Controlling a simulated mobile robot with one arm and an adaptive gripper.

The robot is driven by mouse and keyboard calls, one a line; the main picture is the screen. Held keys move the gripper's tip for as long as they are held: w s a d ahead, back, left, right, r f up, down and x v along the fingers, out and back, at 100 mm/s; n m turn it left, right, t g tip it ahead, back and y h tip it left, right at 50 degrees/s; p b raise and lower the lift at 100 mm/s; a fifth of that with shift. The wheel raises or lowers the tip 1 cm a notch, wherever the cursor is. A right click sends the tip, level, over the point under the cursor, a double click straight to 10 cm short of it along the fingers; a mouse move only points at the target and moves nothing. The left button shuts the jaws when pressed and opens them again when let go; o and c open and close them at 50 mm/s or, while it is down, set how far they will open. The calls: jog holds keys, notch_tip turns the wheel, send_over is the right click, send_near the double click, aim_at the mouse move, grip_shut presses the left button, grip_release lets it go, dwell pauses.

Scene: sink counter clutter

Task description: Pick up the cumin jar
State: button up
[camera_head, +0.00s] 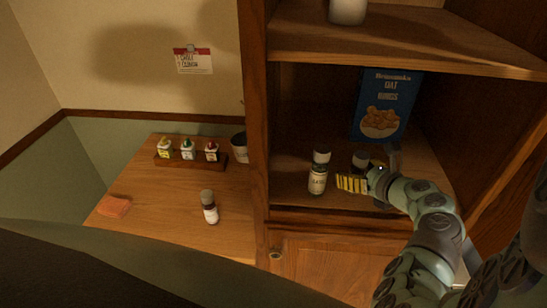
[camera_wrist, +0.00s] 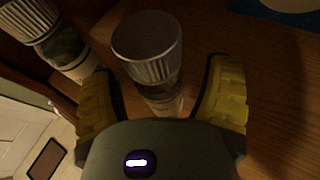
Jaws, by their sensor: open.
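My gripper (camera_head: 353,183) reaches into the wooden cabinet with its yellow fingers low over the shelf. In the wrist view my gripper (camera_wrist: 165,75) is open, with one finger on either side of a spice jar (camera_wrist: 148,48) with a ribbed grey lid. That jar also shows in the head view (camera_head: 360,157), partly hidden by my gripper; its label cannot be read. A second, similar jar (camera_head: 317,175) stands upright to the left with a pale label; it shows in the wrist view (camera_wrist: 65,52) too. I cannot tell which jar is cumin.
A blue cereal box (camera_head: 385,105) stands behind the jars. The cabinet's left wall (camera_head: 258,110) and upper shelf (camera_head: 400,38) bound the space. On the counter are another jar (camera_head: 209,207), a rack of small bottles (camera_head: 188,160), a cup (camera_head: 240,148) and an orange sponge (camera_head: 115,206).

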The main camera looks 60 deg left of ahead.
jog(key=shift+o, duration=0.3)
jog(key=shift+s, duration=0.1)
jog(key=c, duration=1.4)
jog(key=shift+r, duration=0.1)
